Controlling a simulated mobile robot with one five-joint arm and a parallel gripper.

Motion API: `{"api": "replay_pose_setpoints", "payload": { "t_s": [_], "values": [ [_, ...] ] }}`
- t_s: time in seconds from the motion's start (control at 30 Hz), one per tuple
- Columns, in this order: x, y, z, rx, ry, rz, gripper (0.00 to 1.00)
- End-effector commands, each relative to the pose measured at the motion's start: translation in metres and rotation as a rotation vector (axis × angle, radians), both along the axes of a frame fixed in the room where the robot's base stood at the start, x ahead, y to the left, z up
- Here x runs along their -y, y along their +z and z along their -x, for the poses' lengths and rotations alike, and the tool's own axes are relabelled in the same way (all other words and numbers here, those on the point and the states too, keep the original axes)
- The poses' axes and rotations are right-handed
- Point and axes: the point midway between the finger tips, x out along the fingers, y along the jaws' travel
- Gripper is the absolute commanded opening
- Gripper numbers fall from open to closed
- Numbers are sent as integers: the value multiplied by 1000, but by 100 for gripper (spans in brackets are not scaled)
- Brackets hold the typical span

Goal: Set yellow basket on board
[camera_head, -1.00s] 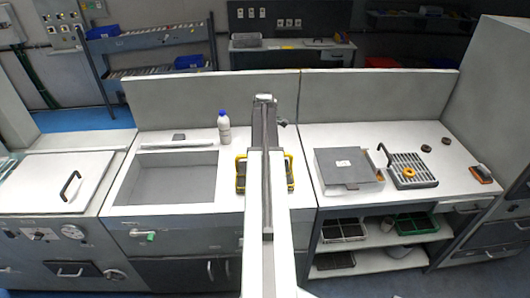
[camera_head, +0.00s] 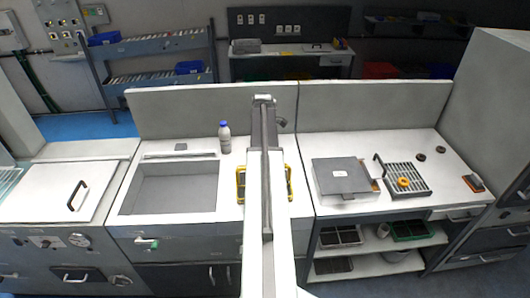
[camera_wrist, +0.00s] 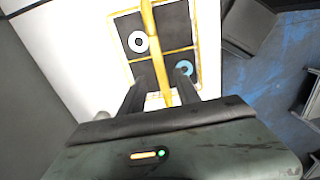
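The yellow basket (camera_head: 241,186) stands on the white counter, mostly hidden behind my arm in the head view. In the wrist view the basket (camera_wrist: 196,50) has dark compartments with a yellow frame and an upright yellow handle (camera_wrist: 152,25). A white ring and a blue ring lie in it. My gripper (camera_wrist: 160,84) is over the basket, its two dark fingers apart on either side of the handle, with gaps visible. A flat grey board-like piece (camera_head: 341,177) lies on the right counter; I cannot tell if it is the task's board.
A slotted rack (camera_head: 416,183) with an orange ring (camera_head: 403,182) stands on the right counter. A low wall (camera_head: 375,105) runs behind. Counter space in front of the rack is clear.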

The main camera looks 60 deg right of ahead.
Motion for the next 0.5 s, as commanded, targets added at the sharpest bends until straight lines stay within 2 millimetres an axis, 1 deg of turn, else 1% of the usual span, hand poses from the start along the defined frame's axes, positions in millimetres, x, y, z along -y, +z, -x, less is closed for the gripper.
{"api": "replay_pose_setpoints", "payload": {
  "t_s": [0.03, 0.1, 0.2, 0.33, 0.5],
  "values": [
    [0, 26, 0, 0, 0, 0, 39],
    [0, 42, 0, 0, 0, 0, 39],
    [0, 59, 0, 0, 0, 0, 39],
    [0, 69, -1, 0, 1, 0, 39],
    [0, 67, -1, 0, 1, 0, 39]
  ]
}}
